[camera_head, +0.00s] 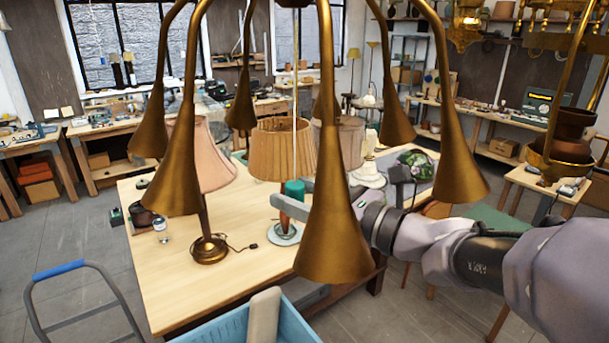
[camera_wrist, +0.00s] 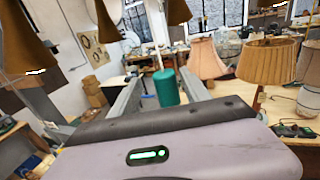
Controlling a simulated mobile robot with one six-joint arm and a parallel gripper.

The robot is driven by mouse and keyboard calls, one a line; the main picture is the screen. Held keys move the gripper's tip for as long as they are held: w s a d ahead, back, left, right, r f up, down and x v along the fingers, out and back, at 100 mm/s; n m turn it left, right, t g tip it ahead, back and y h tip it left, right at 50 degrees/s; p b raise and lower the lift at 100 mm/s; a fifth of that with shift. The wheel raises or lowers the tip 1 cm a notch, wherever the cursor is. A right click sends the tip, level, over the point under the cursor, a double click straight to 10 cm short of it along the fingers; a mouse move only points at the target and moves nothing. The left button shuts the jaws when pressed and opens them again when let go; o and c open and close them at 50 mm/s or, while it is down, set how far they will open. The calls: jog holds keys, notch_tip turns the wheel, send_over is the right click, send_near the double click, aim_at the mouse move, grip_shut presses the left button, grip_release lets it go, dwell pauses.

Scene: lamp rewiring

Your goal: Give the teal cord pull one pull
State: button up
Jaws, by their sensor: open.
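The teal cord pull (camera_head: 294,188) is a small cylinder hanging on a pale cord (camera_head: 295,95) in the middle of the head view. In the wrist view the teal cord pull (camera_wrist: 166,88) hangs between the two fingers of my gripper (camera_wrist: 161,78), with a gap visible on each side. My gripper (camera_head: 289,197) is open around the pull in the head view. A brass cone shade hides part of my gripper there. The wrist view does not clearly show how deep the pull sits between the fingers.
Several brass cone shades (camera_head: 335,235) of a hanging lamp surround my arm. Below are a wooden table (camera_head: 170,275), a pink-shaded lamp (camera_head: 213,160) and a tan pleated lampshade (camera_head: 282,150). A blue crate (camera_head: 222,328) and a trolley handle (camera_head: 58,270) are at the front.

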aim_at(286, 190)
jog(key=x, duration=0.3)
jog(key=shift+w, duration=0.15)
grip_shut()
dwell(1.4)
grip_release()
